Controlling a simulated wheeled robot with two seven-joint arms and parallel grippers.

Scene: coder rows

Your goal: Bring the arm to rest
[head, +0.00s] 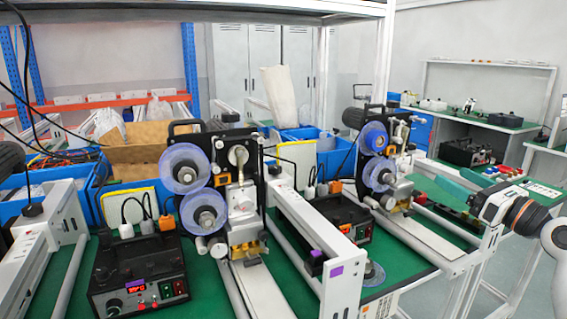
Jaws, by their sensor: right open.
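My right gripper (474,203) is at the right side of the head view, with its arm coming in from the right edge. Its jaws are open, and I see nothing between them. It is close to the right end of the green-topped table in the picture. I cannot tell its exact height above the table edge. My left gripper is not in view.
Two coder machines with clear reels, a near one (243,190) and a farther one (383,160), stand on the green table. A black control box (138,278) is at front left. Blue bins (335,155) stand behind. Floor shows at lower right.

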